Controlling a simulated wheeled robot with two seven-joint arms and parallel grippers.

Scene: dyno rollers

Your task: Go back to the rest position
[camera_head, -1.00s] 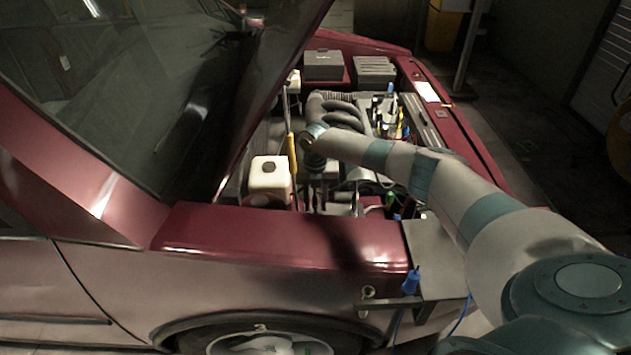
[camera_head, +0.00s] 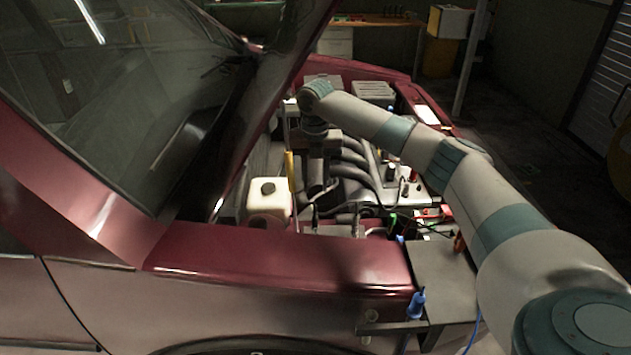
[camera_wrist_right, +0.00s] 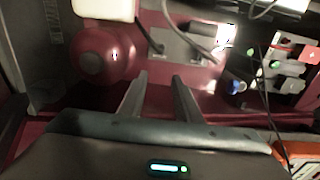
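My right arm reaches in from the right over the open engine bay of a dark red car (camera_head: 290,255). My right gripper (camera_head: 316,190) points down above the engine, and its fingertips are hard to make out in the head view. In the right wrist view, the two fingers of this gripper (camera_wrist_right: 160,78) stand apart with nothing between them, so it is open and empty. My left arm and left gripper are not in view.
The raised hood (camera_head: 240,120) stands left of my right arm. A white reservoir (camera_head: 268,205) sits left of the gripper. A grey tray (camera_head: 445,280) with a blue-handled tool (camera_head: 416,303) is at the fender. A workbench (camera_head: 375,20) stands behind the car. Open floor lies right.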

